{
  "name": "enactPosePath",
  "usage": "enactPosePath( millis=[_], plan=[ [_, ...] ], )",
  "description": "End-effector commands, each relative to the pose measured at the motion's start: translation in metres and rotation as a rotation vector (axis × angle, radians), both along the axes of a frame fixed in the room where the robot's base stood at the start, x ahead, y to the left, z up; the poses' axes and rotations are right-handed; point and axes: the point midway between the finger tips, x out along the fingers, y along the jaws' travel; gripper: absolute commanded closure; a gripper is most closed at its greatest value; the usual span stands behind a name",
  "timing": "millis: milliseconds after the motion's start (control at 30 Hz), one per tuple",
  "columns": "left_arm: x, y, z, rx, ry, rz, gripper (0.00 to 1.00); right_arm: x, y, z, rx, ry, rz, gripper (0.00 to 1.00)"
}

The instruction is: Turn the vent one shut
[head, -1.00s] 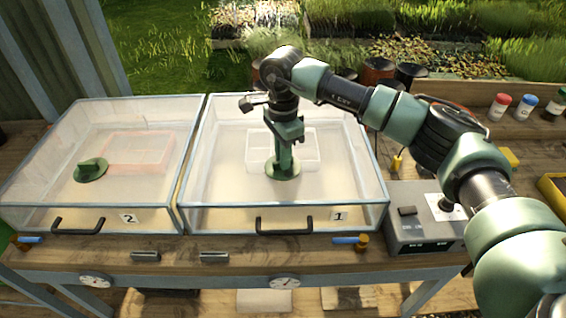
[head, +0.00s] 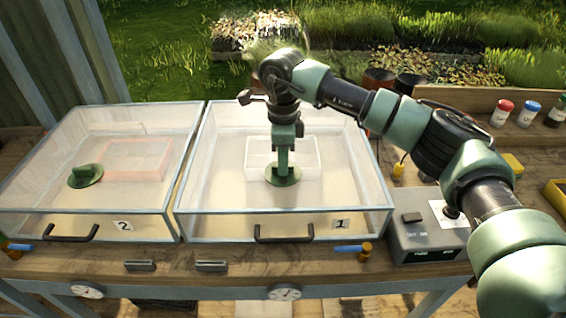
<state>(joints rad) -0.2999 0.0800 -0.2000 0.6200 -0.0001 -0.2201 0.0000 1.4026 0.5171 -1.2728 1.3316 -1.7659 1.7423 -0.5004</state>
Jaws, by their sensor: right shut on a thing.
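Propagator box 1 (head: 342,224), a clear lidded case with a dark handle, stands in the middle of the bench. Its round green vent (head: 283,177) is on the lid. My right gripper (head: 283,166) reaches down from above and is shut on the vent's raised grip, which it mostly hides. Box 2 (head: 123,226) stands to the left with its own green vent (head: 86,176), whose raised knob is in plain view. How far vent one is turned cannot be told behind the gripper. My left gripper is not in view.
A grey control box (head: 425,235) stands right of box 1, under my right arm. Small bottles with a red lid (head: 502,113) and a blue lid (head: 528,114) stand at the back right. Blue-handled valves (head: 352,248) and dials (head: 285,292) are along the front edge.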

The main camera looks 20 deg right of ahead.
Motion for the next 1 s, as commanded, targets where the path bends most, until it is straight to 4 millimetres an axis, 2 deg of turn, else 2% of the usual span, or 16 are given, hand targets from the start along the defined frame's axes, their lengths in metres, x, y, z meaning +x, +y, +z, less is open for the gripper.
enactPosePath(
  millis=[267, 300, 367, 733, 867, 1000],
  plan=[
    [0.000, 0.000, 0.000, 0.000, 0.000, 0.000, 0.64, 0.001, 0.000, 0.002, 0.001, -0.003, -0.004, 1.00],
    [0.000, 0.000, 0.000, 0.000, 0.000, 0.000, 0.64, 0.001, 0.000, 0.002, 0.001, -0.003, -0.004, 0.81],
    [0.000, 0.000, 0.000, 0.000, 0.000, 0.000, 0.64, 0.001, 0.000, 0.002, 0.001, -0.003, -0.003, 0.67],
    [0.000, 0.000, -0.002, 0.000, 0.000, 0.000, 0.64, 0.001, 0.000, 0.004, 0.001, -0.003, -0.001, 0.67],
    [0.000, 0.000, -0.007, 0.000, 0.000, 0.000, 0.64, 0.001, 0.000, 0.021, 0.003, -0.005, -0.002, 0.67],
    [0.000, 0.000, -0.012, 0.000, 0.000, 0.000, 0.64, 0.001, 0.000, 0.046, 0.001, -0.006, -0.002, 0.67]
  ],
)
